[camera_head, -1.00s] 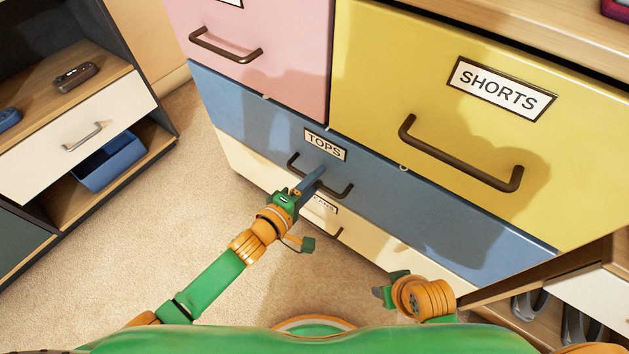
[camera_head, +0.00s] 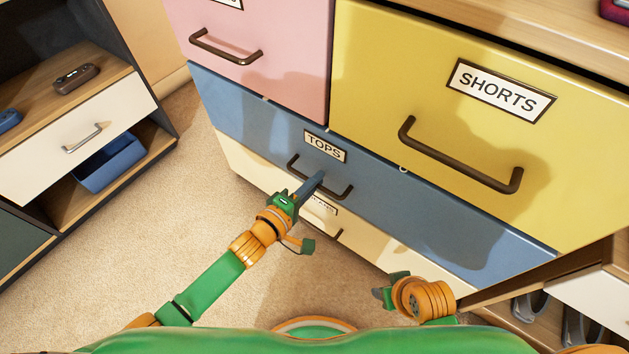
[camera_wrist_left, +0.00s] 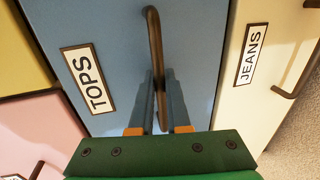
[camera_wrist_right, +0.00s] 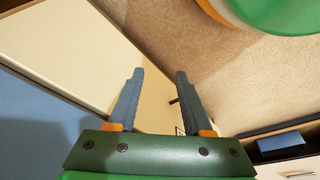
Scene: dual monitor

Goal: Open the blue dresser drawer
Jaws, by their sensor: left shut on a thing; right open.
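The blue drawer (camera_head: 400,195) is the wide one below the pink and yellow drawers, with a "TOPS" label (camera_head: 325,146). It looks flush with its neighbours. Its dark bar handle (camera_head: 340,191) is below the label and also shows in the left wrist view (camera_wrist_left: 154,40). My left gripper (camera_head: 316,180) is shut on this handle, with a finger on each side of the bar in the left wrist view (camera_wrist_left: 159,85). My right gripper (camera_head: 385,288) is low in front of the dresser. In the right wrist view (camera_wrist_right: 158,85) its fingers are apart and empty.
The yellow "SHORTS" drawer (camera_head: 570,135) and pink drawer (camera_head: 280,85) are above. A cream "JEANS" drawer (camera_wrist_left: 262,40) is below. At left stands a shelf unit with a white drawer (camera_head: 110,115) and blue bin (camera_head: 112,162). Carpet (camera_head: 175,220) between is clear.

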